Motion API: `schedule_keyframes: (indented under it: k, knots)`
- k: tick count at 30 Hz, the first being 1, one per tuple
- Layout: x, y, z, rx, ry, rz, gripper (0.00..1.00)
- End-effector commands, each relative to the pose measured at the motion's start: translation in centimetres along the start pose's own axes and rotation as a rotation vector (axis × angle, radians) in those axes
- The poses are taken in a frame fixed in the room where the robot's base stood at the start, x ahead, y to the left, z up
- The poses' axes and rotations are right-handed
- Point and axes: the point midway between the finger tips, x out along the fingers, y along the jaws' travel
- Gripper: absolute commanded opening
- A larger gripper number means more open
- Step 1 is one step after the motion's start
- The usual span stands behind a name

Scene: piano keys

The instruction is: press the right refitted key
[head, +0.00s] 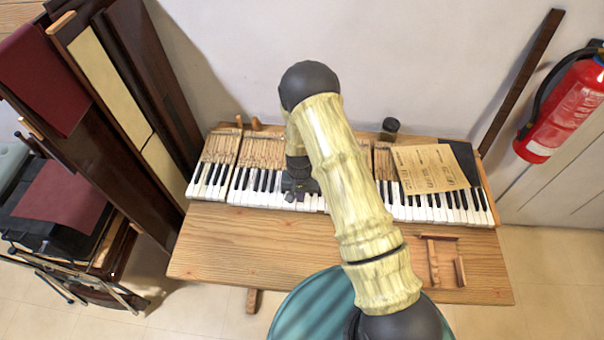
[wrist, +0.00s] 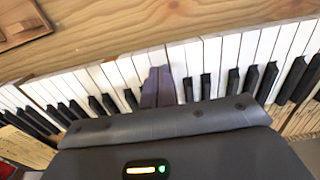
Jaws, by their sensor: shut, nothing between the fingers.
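The piano keys (head: 262,195) run in a long row on a wooden bench, white fronts towards me with black keys behind. They also fill the wrist view (wrist: 222,55). My gripper (head: 298,197) is over the middle of the row in the head view, partly hidden by my arm. In the wrist view its dark fingers (wrist: 158,72) are shut together with nothing between them, over the white keys. I cannot tell whether the tips touch a key. No key stands out clearly as the right refitted one. My arm and gripper hide some middle keys.
Paper sheets (head: 430,168) lie over keys at the right. The bench's front top (head: 270,235) is mostly bare, with small wooden pieces (head: 440,262) at its right. A dark cylinder (head: 390,126) stands behind the keys. A fire extinguisher (head: 565,110) hangs at the right.

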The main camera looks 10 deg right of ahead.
Motion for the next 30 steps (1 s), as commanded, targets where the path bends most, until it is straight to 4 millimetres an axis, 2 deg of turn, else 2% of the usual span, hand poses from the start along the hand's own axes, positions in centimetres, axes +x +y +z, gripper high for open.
schedule_keyframes:
  k: [20,30]
  knots:
    - [2.4,0.0,0.0,0.000,0.000,0.000,0.00]
    - [1.3,0.0,0.0,0.000,0.001,0.000,0.00]
